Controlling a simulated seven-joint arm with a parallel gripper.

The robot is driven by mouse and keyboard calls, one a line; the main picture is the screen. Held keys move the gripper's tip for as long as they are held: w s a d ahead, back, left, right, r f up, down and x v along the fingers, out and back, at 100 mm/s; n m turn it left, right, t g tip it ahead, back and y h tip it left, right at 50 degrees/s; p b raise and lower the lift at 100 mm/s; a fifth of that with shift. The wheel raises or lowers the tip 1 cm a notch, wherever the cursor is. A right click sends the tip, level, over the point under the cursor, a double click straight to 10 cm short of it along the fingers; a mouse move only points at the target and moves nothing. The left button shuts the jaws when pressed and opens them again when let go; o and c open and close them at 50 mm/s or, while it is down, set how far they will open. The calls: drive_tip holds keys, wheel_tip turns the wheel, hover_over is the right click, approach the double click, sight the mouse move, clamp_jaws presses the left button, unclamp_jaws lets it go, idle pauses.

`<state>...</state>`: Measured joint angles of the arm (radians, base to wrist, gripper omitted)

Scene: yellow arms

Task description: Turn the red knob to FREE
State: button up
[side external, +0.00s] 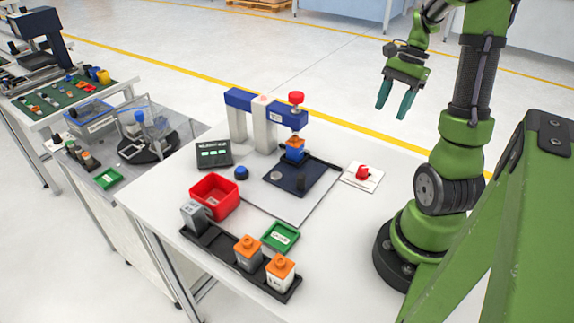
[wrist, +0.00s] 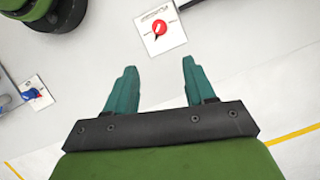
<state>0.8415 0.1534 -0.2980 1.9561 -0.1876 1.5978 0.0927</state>
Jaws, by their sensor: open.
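The red knob (side external: 362,172) sits on a small white plate (side external: 351,183) at the right side of the white table. In the wrist view the knob (wrist: 159,27) shows near the top centre, on its white plate (wrist: 152,40), with a pale pointer mark. The lettering on the plate is too small to read. My gripper (side external: 394,112) is raised well above the table, to the upper right of the knob, with its teal fingers apart. In the wrist view the open gripper (wrist: 156,80) has nothing between its fingers, and the knob lies beyond the fingertips.
A blue and white press frame (side external: 265,105) with a red top stands left of the knob, beside a dark blue plate (side external: 310,180). A red bin (side external: 232,197), a green tray (side external: 290,237) and a black rack (side external: 222,247) stand in front. A blue knob (wrist: 33,94) shows at the left.

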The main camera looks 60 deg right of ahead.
approach(364, 167)
drive_tip(key=x, duration=0.9)
drive_tip(key=shift+r, duration=0.1)
clamp_jaws()
